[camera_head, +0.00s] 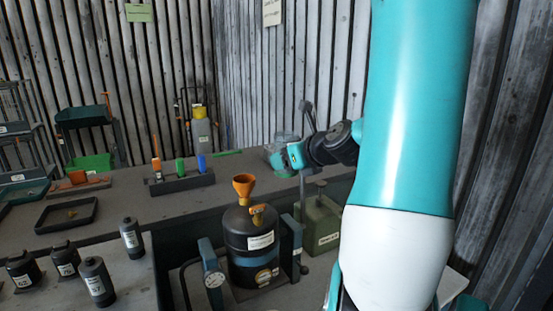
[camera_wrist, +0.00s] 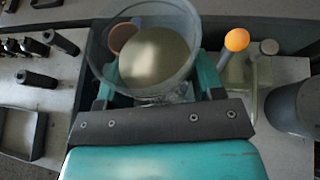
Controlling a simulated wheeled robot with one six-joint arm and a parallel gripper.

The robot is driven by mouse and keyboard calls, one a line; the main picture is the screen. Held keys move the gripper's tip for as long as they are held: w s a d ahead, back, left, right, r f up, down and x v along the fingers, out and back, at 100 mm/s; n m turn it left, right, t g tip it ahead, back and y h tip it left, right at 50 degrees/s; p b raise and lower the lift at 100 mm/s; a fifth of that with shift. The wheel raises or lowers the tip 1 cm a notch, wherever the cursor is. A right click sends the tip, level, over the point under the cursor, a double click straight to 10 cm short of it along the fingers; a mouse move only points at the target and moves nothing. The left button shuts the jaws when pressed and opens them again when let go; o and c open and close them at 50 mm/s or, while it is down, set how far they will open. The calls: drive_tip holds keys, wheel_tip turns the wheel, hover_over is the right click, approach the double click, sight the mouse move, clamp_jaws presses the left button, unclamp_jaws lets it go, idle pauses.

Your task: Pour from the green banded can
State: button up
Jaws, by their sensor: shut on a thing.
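My gripper (camera_head: 287,157) is raised above the bench at the back. In the wrist view its teal fingers (camera_wrist: 157,90) are shut on a clear, wide-mouthed vessel (camera_wrist: 178,88). Its round rim faces the camera and a pale yellow-grey disc shows inside; whether this is liquid or the bottom I cannot tell. In the head view the vessel (camera_head: 284,141) is a small grey-green shape at the fingers. I see no clear green band on it.
A green labelled can (camera_head: 320,228) stands right of the tank. A rack (camera_head: 180,183) holds orange, green and blue pieces. Several dark canisters (camera_head: 97,282) and an empty black tray (camera_head: 66,215) are at left.

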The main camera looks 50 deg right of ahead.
drive_tip(key=shift+w+a+f+n+g+p, duration=0.15)
drive_tip(key=shift+w+a+f+g+p, duration=0.1)
drive_tip(key=shift+w+p, duration=0.25)
drive_tip(key=shift+w+a+f+n+g+p, duration=0.15)
drive_tip(key=shift+w+a+p, duration=0.05)
drive_tip(key=shift+w+p, duration=0.25)
drive_tip(key=w+f+g+p, duration=0.1)
drive_tip(key=w+a+f+g+p, duration=0.1)
drive_tip(key=w, duration=0.1)
drive_tip(key=shift+f+n, duration=0.4)
drive_tip(key=shift+a+g+p, duration=0.1)
drive_tip(key=shift+g+p, duration=0.3)
drive_tip(key=shift+p, duration=0.15)
drive_tip(key=shift+f+g+h, duration=0.3)
drive_tip(key=shift+f+h, duration=0.05)
drive_tip(key=shift+h, duration=0.05)
drive_tip(key=shift+p, duration=0.65)
